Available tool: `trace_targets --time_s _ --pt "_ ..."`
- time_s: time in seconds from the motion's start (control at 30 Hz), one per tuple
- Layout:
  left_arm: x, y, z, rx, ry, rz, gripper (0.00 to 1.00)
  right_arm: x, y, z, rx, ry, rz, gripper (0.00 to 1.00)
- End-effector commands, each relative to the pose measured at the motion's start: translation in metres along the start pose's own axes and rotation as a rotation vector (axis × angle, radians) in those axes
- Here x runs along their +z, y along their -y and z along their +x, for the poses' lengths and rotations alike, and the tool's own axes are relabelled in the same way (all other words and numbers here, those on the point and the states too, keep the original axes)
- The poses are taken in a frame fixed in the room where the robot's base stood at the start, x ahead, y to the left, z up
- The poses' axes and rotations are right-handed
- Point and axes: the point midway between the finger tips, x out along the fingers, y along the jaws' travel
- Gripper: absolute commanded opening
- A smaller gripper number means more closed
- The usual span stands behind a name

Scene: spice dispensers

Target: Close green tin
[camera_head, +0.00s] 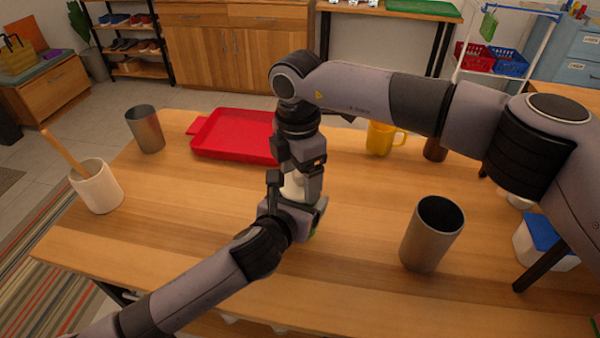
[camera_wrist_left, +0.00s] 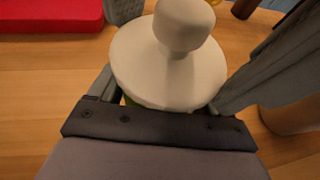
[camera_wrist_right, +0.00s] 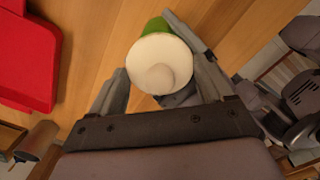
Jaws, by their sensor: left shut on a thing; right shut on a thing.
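The green tin (camera_head: 313,233) is mostly hidden behind my grippers in the head view; a green part shows in the right wrist view (camera_wrist_right: 156,26). Its round white lid with a knob (camera_wrist_left: 170,70) is above the tin; it also shows in the right wrist view (camera_wrist_right: 160,62). I cannot tell whether the lid is fully seated. My left gripper (camera_head: 305,212) comes from the front left and is shut on the tin below the lid. My right gripper (camera_head: 296,182) comes down from above and is shut on the lid.
A red tray (camera_head: 235,135) lies behind to the left. A metal cup (camera_head: 432,235) stands to the right, another (camera_head: 146,130) at the back left. A white pot with a wooden stick (camera_head: 97,187) stands left. A yellow mug (camera_head: 380,139) is behind. The front left table is clear.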

Motion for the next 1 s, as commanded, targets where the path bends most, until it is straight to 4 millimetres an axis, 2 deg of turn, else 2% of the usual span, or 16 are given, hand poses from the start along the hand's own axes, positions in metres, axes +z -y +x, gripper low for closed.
trace_targets --time_s 0.03,1.0 --pt "0.0045 0.0022 0.0000 -0.006 0.010 -0.007 0.23 -0.0081 0.0037 0.0053 -0.015 -0.013 -0.009 0.46" --pt "0.0050 0.0005 0.0006 -0.002 0.010 -0.006 0.23 -0.0090 0.0039 -0.0028 -0.014 -0.018 -0.007 0.46"
